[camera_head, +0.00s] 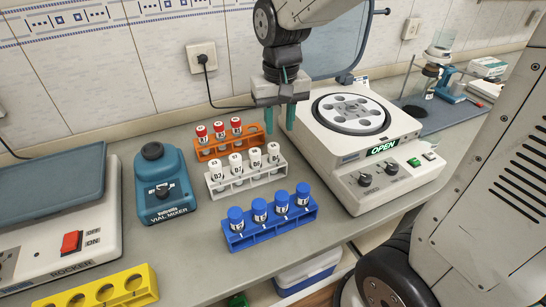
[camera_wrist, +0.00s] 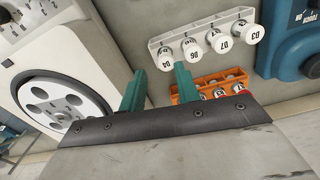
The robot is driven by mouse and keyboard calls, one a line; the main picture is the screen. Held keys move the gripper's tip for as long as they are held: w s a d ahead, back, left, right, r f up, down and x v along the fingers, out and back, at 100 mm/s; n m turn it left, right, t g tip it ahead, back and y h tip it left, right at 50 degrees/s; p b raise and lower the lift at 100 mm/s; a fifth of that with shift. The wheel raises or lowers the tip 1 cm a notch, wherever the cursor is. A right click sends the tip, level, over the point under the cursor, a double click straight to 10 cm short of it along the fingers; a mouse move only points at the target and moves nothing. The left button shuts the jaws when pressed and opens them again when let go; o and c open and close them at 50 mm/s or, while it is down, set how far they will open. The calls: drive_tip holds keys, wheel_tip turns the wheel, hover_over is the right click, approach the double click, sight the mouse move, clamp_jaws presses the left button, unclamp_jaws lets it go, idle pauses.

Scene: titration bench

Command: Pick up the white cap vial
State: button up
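Several white cap vials stand in a white rack (camera_head: 248,184) in the middle of the bench. The rightmost white cap vial (camera_head: 273,154) is nearest my gripper. In the wrist view, numbered white cap vials show at the top, such as the one marked 06 (camera_wrist: 192,48). My gripper (camera_head: 280,122) is open and points down above the bench, behind and to the right of the white rack, beside the orange rack. Its two teal fingers (camera_wrist: 160,85) stand apart with nothing visible between them.
An orange rack (camera_head: 210,153) with red cap vials stands behind the white rack; a blue rack (camera_head: 270,229) with blue cap vials stands in front. The centrifuge (camera_head: 345,150) is close on the right with its lid open. A blue vial mixer (camera_head: 165,185) stands left.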

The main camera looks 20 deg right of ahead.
sight(274, 146)
drive_tip(key=w+f, duration=0.2)
drive_tip(key=shift+w+a+f, duration=0.1)
drive_tip(key=shift+a+f, duration=0.2)
wheel_tip(274, 146, down, 7)
drive_tip(key=shift+d+r, duration=0.1)
drive_tip(key=c, duration=0.6)
